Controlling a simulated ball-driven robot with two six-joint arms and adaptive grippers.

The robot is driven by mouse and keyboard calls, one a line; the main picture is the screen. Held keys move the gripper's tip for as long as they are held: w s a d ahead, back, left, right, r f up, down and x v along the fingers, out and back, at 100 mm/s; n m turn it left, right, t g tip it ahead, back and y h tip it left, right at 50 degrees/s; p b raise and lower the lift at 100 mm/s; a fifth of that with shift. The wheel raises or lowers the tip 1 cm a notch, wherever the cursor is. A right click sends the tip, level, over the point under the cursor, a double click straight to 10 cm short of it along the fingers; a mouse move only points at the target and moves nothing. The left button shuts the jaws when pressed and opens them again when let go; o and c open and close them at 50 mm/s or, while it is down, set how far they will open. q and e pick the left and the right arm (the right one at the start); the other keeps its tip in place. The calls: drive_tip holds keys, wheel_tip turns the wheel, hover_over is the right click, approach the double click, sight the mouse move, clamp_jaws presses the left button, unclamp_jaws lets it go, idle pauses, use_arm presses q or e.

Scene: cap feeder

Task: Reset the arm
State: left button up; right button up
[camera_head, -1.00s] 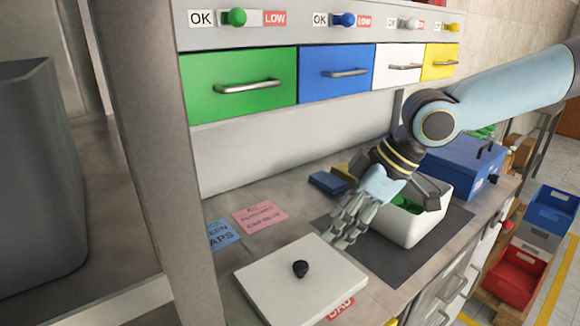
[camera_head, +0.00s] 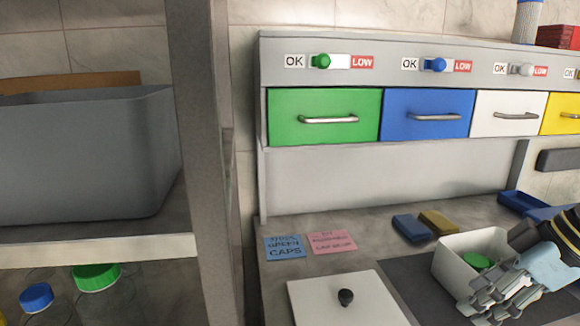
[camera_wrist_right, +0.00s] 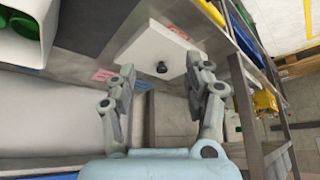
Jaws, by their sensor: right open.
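My right gripper (camera_head: 503,293) is at the lower right of the head view, in front of the white bin (camera_head: 452,262). A green cap (camera_head: 477,260) shows inside the bin. In the right wrist view the fingers of the right gripper (camera_wrist_right: 165,82) are spread apart with nothing between them. Beyond them lies the white lid (camera_wrist_right: 150,48) with a black knob (camera_wrist_right: 162,67). The lid (camera_head: 320,305) lies flat on the counter in the head view, left of the gripper and apart from it. My left gripper is in neither view.
Green (camera_head: 323,125), blue (camera_head: 427,120), white (camera_head: 508,122) and yellow drawers are closed above the counter. Blue (camera_head: 284,248) and pink (camera_head: 332,243) notes lie behind the lid. Blue (camera_head: 410,228) and yellow (camera_head: 438,223) sponges lie farther back. A shelf post (camera_head: 203,170) stands left, beside a grey bin (camera_head: 85,155).

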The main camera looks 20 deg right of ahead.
drive_tip(key=s+a+f+m+g+h, duration=0.1)
drive_tip(key=s+a+f+m+h, duration=0.4)
drive_tip(key=s+a, duration=0.55)
drive_tip(key=s+d+f+m+g+b, duration=0.1)
drive_tip(key=s+f+b, duration=0.15)
drive_tip(key=f, duration=1.45)
drive_tip(key=s+d+f+m+g+b, duration=0.15)
drive_tip(key=f+b, duration=0.25)
drive_tip(key=f, duration=1.3)
use_arm(q)
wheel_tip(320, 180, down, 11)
drive_tip(key=b, duration=0.5)
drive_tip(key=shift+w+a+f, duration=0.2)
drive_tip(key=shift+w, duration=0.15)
use_arm(e)
drive_tip(key=s+d+f, duration=0.1)
drive_tip(key=s+f, duration=1.6)
drive_tip(key=f, duration=0.2)
drive_tip(key=shift+s+d+f+n+y, duration=0.15)
drive_tip(key=shift+s+f+n+y, duration=0.15)
drive_tip(key=shift+f+n, duration=0.05)
